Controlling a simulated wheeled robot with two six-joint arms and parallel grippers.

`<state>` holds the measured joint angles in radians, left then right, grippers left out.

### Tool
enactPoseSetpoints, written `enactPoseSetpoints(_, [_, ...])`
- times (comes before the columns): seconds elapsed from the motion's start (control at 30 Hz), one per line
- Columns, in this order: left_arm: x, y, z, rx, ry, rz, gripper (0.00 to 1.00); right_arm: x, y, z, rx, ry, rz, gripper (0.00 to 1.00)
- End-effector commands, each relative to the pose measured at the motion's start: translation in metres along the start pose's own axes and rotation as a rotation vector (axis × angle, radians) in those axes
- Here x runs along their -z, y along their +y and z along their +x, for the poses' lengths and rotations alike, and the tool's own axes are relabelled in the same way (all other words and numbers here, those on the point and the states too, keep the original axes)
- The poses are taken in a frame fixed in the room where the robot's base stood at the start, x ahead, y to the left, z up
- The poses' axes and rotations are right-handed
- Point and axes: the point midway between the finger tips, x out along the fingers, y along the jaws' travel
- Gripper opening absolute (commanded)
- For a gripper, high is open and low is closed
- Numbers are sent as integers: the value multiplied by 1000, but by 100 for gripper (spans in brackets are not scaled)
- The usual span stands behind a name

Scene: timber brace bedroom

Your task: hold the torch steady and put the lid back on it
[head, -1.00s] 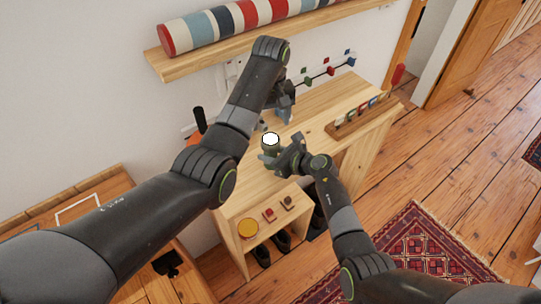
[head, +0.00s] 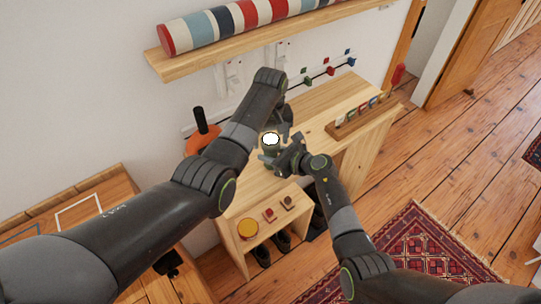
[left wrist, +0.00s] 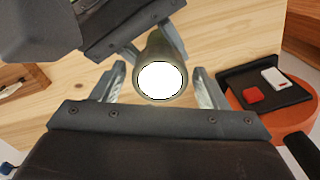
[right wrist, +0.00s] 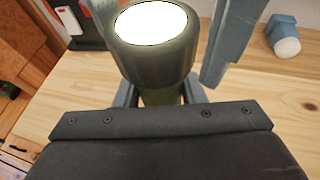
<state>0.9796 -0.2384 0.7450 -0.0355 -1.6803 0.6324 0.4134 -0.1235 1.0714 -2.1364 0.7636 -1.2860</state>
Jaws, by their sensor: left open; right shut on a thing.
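The torch has an olive body and a wider dark olive head with a bright white round face (head: 271,139). It stands about upright over the bench; it also shows in the left wrist view (left wrist: 163,50) and the right wrist view (right wrist: 155,60). My right gripper (head: 278,153) is shut on the torch body, below the head. My left gripper (left wrist: 160,85) is open, its fingers on either side of the torch head, apart from it as far as I can see. I cannot make out a separate lid.
A blue-grey piece with a pale round end (right wrist: 284,35) lies on the wooden bench (head: 312,112). A wooden rack (head: 358,115) stands at the bench's right. An orange round surface (head: 200,142) is behind my left arm. A black tray (left wrist: 262,88) holds red and white items.

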Motion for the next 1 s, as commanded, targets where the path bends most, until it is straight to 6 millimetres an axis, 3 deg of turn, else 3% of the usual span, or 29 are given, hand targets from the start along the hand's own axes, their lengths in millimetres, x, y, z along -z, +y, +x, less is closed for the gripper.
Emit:
enactPoseSetpoints(0.3, [0, 0, 3, 0, -1, 0, 67, 0, 0, 0, 0, 0, 0, 0])
enactPoseSetpoints(0.63, [0, 0, 3, 0, -1, 0, 25, 0, 0, 0, 0, 0, 0, 0])
enactPoseSetpoints(0.7, [0, 0, 3, 0, -1, 2, 22, 0, 0, 0, 0, 0, 0, 0])
enactPoseSetpoints(0.87, [0, 0, 3, 0, -1, 9, 22, 0, 0, 0, 0, 0, 0, 0])
enactPoseSetpoints(0.9, [0, 0, 3, 0, -1, 8, 52, 0, 0, 0, 0, 0, 0, 0])
enactPoseSetpoints(1.0, [0, 0, 2, 0, 0, 8, 65, 0, 0, 0, 0, 0, 0, 0])
